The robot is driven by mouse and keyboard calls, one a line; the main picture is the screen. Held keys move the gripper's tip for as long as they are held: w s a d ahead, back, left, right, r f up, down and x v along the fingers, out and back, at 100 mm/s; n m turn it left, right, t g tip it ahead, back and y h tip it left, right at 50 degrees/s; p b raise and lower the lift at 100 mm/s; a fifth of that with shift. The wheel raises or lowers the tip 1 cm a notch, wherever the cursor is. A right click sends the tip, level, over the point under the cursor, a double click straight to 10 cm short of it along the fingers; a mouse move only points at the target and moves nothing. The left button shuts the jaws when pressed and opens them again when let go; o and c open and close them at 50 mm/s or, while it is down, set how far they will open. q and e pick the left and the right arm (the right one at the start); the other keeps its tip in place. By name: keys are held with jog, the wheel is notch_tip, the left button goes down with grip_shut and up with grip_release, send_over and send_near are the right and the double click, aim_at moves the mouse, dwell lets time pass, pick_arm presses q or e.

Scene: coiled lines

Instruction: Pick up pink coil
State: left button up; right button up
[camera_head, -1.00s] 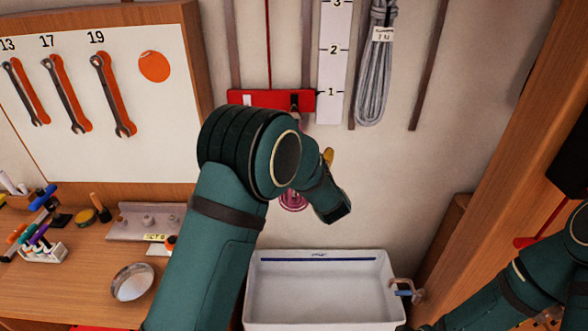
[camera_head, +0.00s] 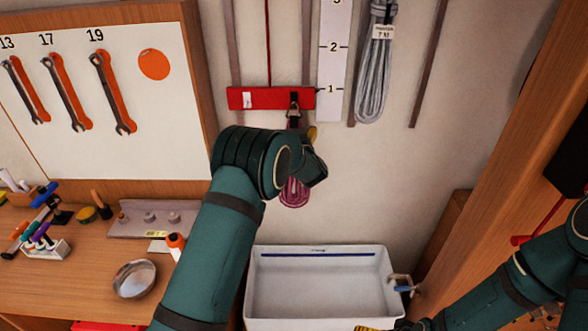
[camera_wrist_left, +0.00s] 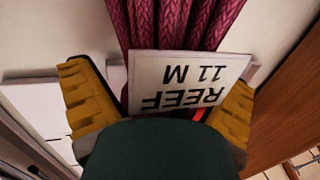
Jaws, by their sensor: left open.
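The pink coil (camera_head: 293,192) hangs against the wall below a red bar, its upper part hidden behind my left arm in the head view. In the left wrist view the braided pink strands (camera_wrist_left: 185,22) fill the top middle, with a white label (camera_wrist_left: 185,85) reading "REEF 11 M" in front. My left gripper (camera_wrist_left: 158,85) is open, with one yellow finger on each side of the label and strands. I cannot tell whether either finger touches them. In the head view only a yellow fingertip of it (camera_head: 311,132) shows. My right gripper (camera_head: 375,328) is mostly cut off at the bottom edge.
The red bar (camera_head: 270,98) carries a dark hook (camera_head: 294,108). A grey coil (camera_head: 374,70) hangs to the right, past a white numbered scale (camera_head: 332,60). A white basin (camera_head: 318,285) stands below. A workbench (camera_head: 70,285) with tools is at left.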

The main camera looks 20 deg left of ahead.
pick_arm(q)
jog(key=shift+w, duration=0.1)
jog(key=c, duration=1.4)
jog(key=shift+r, duration=0.2)
jog(key=shift+c, duration=0.3)
